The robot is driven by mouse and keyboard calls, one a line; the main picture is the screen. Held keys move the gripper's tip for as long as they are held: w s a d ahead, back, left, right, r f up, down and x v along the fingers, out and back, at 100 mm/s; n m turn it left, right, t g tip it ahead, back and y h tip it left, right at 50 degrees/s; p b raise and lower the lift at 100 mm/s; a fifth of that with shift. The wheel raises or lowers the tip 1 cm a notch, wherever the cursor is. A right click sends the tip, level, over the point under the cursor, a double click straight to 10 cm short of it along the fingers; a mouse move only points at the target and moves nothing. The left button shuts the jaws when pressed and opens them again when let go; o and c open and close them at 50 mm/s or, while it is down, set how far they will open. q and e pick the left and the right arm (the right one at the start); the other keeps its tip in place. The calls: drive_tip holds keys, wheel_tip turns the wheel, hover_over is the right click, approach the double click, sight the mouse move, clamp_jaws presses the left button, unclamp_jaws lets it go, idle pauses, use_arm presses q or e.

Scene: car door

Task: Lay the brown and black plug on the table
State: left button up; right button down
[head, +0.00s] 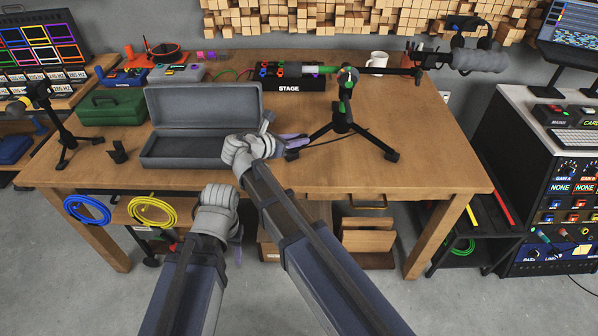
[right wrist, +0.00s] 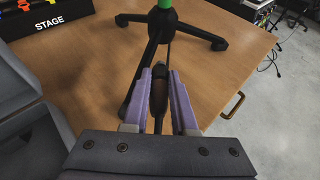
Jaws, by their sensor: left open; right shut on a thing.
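The brown and black plug (right wrist: 159,92) is upright in the picture between the purple fingers of my right gripper (right wrist: 160,88) in the right wrist view. The gripper is shut on it, over the wooden table (right wrist: 90,70); the gap to the tabletop is hard to judge. In the head view my right gripper (head: 293,140) is between the open grey case and the black stand, and I cannot make out the plug there. My left gripper (head: 237,245) is in front of the table's front edge, open; its fingers are mostly hidden behind the wrist.
The black tripod stand (head: 341,122) holds a long boom and has legs close to my right gripper. The open grey case (head: 180,150) is left of that gripper. A black STAGE box (head: 290,85) stands behind. The table's right part (head: 430,150) is clear.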

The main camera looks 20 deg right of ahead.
drive_tip(key=shift+f+b, duration=5.05)
use_arm(q)
wheel_tip(320, 180, down, 10)
